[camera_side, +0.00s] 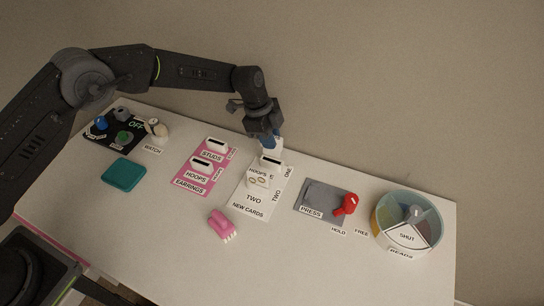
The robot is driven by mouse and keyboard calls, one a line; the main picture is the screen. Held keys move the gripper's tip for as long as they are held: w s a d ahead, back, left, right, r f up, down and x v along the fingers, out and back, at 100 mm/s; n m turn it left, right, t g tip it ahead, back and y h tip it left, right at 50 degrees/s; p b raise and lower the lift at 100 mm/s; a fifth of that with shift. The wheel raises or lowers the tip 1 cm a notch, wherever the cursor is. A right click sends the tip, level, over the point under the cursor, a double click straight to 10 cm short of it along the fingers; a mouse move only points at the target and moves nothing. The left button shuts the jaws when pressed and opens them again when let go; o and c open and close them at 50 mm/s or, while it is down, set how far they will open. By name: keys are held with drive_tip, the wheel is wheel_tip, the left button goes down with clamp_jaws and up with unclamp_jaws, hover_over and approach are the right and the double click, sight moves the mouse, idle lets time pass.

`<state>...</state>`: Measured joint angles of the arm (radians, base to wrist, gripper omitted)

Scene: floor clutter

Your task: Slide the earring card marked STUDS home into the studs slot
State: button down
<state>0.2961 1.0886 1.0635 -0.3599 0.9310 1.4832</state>
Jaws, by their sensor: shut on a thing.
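A HOOPS card (258,177) stands upright at the TWO position. A grey press pad (325,199) with a red knob (347,204) and a round bead tray (408,237) stand right; a watch stand (157,130) stands left.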

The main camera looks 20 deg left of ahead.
drive_tip(key=shift+r, duration=0.15)
drive_tip(key=shift+w+a+r, duration=0.1)
drive_tip(key=shift+a, duration=0.25)
drive_tip(key=a+r, duration=0.2)
drive_tip(key=a, duration=0.6)
drive_tip(key=a+r, duration=0.2)
drive_tip(key=a, duration=0.7)
drive_tip(key=shift+a+r, duration=0.15)
drive_tip(key=shift+r, duration=0.2)
drive_tip(key=shift+f, duration=0.1)
drive_tip(key=shift+f, duration=2.8)
drive_tip(key=shift+f, duration=2.05)
drive_tip(key=c, duration=1)
unclamp_jaws()
